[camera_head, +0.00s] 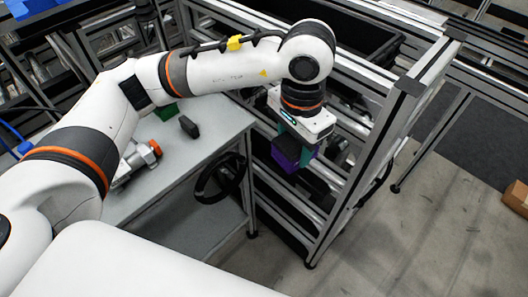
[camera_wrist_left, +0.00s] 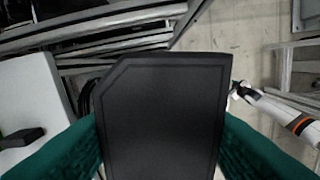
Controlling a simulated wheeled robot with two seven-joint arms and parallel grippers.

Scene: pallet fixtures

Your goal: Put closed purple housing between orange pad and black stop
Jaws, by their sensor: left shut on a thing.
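The purple housing (camera_head: 286,152) is held by my left gripper (camera_head: 299,148), whose teal fingers are shut on its sides. In the left wrist view the housing's flat black face (camera_wrist_left: 162,115) fills the middle between the teal fingers. The gripper and housing hang to the right of the grey table, in front of the metal frame. On the table stands a black block (camera_head: 189,127), which looks like the black stop. Left of it lies a metal fixture with an orange end (camera_head: 155,148), perhaps the orange pad.
A green block (camera_head: 168,112) stands at the back of the grey table (camera_head: 190,165). The aluminium frame (camera_head: 372,130) rises close behind and right of my left gripper.

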